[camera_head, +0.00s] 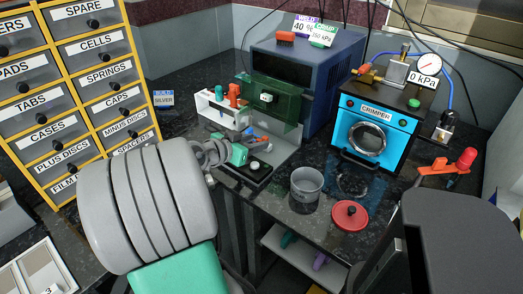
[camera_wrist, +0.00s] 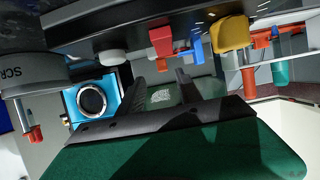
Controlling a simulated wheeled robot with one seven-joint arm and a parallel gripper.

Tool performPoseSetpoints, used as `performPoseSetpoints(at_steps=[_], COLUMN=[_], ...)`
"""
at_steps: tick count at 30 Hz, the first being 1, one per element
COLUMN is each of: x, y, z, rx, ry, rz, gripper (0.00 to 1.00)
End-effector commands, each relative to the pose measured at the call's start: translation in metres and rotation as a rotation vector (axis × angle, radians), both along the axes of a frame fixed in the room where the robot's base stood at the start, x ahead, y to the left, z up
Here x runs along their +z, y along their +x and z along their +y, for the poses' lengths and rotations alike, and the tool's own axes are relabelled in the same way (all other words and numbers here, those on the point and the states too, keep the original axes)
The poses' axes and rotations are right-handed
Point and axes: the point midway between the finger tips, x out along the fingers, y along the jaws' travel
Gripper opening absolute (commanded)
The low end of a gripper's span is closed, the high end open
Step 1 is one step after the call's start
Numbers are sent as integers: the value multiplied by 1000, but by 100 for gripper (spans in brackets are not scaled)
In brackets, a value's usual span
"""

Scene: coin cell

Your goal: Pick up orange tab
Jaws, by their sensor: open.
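I cannot tell for sure which orange piece is the orange tab. In the head view an orange-red piece (camera_head: 234,94) stands at the white holder (camera_head: 208,106), and small orange and blue pieces (camera_head: 256,138) lie just beyond my gripper. In the wrist view an orange-red piece (camera_wrist: 161,40), a blue piece and a yellow piece (camera_wrist: 229,35) show above my fingers, with another orange piece (camera_wrist: 248,82) to the right. My gripper (camera_wrist: 161,88) is open, its two dark fingers apart, with nothing clearly held between them. In the head view its fingertips are hard to make out.
A grey cup (camera_head: 306,186) and a red lid (camera_head: 349,215) stand at the front of the dark bench. The blue crimper (camera_head: 376,132) is behind them to the right. A green clear panel (camera_head: 271,102) fronts the dark blue box (camera_head: 306,68). Labelled drawers (camera_head: 83,78) stand at left.

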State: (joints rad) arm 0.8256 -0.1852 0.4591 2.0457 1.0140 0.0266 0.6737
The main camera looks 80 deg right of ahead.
Motion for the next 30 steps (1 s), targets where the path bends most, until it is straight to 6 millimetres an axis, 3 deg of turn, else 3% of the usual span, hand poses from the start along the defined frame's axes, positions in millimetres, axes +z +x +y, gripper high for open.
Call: performPoseSetpoints(at_steps=[12, 20, 30], x=[-22, -23, -23], y=[-20, -20, -20], z=[-56, -59, -59], rx=[4, 9, 8], ry=[3, 4, 3], rz=[-1, -2, -3], gripper=[42, 42, 14])
